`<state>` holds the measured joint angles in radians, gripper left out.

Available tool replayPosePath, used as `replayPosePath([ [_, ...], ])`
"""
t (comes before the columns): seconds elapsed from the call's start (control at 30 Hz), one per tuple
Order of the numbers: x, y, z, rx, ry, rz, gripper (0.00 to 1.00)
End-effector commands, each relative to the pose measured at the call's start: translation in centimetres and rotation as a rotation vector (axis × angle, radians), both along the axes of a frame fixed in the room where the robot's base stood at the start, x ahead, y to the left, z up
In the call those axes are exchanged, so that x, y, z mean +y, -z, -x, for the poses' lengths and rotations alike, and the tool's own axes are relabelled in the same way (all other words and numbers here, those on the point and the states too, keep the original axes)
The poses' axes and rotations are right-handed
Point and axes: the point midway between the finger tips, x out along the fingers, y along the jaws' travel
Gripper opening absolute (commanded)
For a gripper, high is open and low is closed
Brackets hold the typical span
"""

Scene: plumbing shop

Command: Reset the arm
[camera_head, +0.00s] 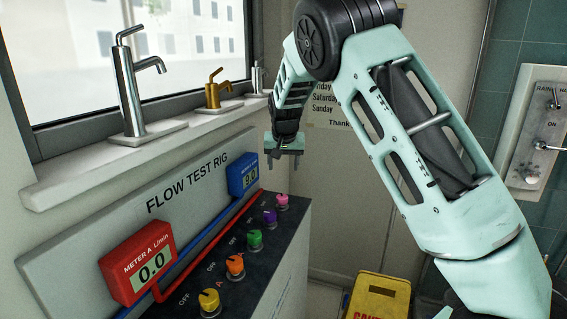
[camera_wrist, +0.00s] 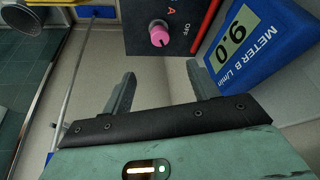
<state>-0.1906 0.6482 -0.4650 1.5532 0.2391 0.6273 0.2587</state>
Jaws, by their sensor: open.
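My gripper (camera_head: 284,158) hangs at the end of my raised arm, above the far end of the flow test rig (camera_head: 190,197). It is open and empty. In the wrist view my gripper (camera_wrist: 161,90) shows its two fingers apart, with nothing between them. The pink knob (camera_head: 282,201) is below it in the head view. In the wrist view the pink knob (camera_wrist: 160,34) lies beyond the fingertips, apart from them. The blue meter B (camera_wrist: 255,45) is beside the right finger in the wrist view.
Red meter A (camera_head: 141,262) reads 0.0; blue meter B (camera_head: 243,176) reads 9.0. Yellow (camera_head: 209,302), orange (camera_head: 235,266), green (camera_head: 254,239) and purple (camera_head: 270,217) knobs line the dark panel. Faucets (camera_head: 133,85) stand on the sill. A yellow caution sign (camera_head: 377,297) stands on the floor.

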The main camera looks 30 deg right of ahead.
Motion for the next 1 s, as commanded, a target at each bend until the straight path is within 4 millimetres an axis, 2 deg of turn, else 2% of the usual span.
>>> replayPosePath([
  [0.2, 0.4, -1.6, 0.6, 0.000, -0.002, 0.001, 0.59],
  [0.8, 0.5, -1.8, 0.7, 0.001, -0.004, -0.002, 0.59],
  [0.87, 1.5, -1.7, 1.2, 0.008, -0.021, -0.014, 0.59],
  [0.97, 5.1, -1.5, 3.0, 0.036, -0.087, -0.056, 0.59],
  [1.0, 7.1, -1.3, 4.2, 0.051, -0.128, -0.076, 0.59],
])
